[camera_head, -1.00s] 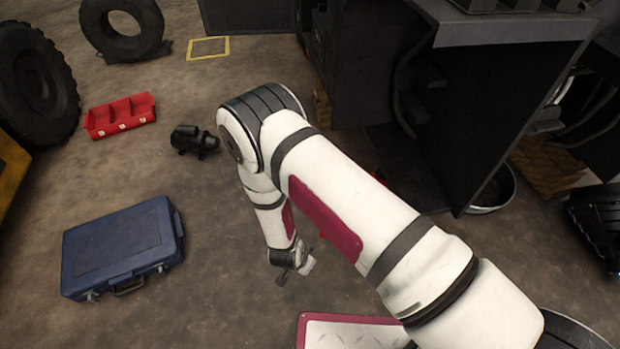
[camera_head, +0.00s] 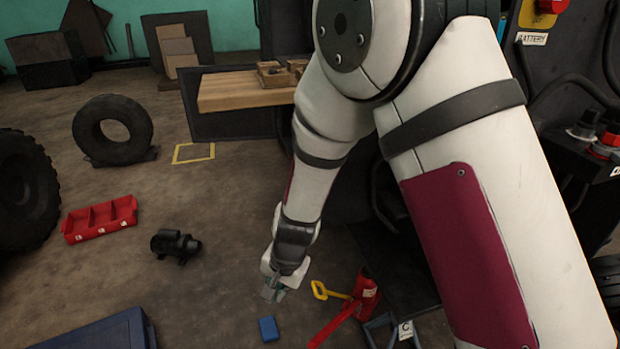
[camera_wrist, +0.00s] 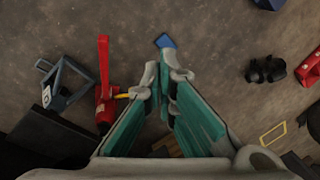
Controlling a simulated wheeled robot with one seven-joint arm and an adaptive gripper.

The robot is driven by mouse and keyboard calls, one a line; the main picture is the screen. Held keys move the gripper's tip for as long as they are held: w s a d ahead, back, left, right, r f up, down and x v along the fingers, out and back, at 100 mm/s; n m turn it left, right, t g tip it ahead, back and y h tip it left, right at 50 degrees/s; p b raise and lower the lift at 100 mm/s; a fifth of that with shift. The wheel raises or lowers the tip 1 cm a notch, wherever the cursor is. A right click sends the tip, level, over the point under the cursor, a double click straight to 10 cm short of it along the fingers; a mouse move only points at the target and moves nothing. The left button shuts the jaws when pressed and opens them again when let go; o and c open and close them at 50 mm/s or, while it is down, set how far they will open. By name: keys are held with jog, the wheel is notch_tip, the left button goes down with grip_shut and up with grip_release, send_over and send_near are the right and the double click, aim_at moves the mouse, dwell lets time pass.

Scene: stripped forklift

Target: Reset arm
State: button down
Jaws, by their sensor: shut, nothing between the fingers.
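My gripper (camera_head: 273,290) points down over the floor in the head view, at the end of my bent white arm. In the wrist view its fingers (camera_wrist: 168,72) come together at the tips, with nothing visible between them. A small blue block (camera_head: 268,329) lies on the floor below and apart from it; it also shows beyond the fingertips in the wrist view (camera_wrist: 164,41). My arm hides much of the right middle of the head view.
A red tool with a yellow handle (camera_head: 352,303) and a blue-grey frame (camera_head: 395,335) lie right of my gripper. A black motor-like part (camera_head: 175,244), red bin (camera_head: 100,220) and blue case (camera_head: 100,333) lie left. Dark machinery (camera_head: 575,165) stands right. Floor between is clear.

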jog(key=s+d+r+n, duration=0.1)
jog(key=s+d+r, duration=0.25)
jog(key=r, duration=0.35)
jog(key=s+d+r+n, duration=0.1)
jog(key=s+d+r, duration=0.1)
jog(key=d+r, duration=0.4)
jog(key=s+d+r+n, duration=0.1)
jog(key=s+d+r, duration=0.2)
jog(key=r, duration=0.5)
jog(key=s+d+r+n+h, duration=0.1)
jog(key=s+d+r, duration=0.3)
jog(key=s+d, duration=0.45)
jog(key=s+d+r+h, duration=0.1)
jog(key=s+d+r, duration=0.35)
jog(key=s, duration=0.65)
notch_tip(320, 180, up, 31)
jog(key=d+t+p, duration=0.1)
jog(key=t+p, duration=0.2)
jog(key=p, duration=2.7)
jog(key=shift+s, duration=0.25)
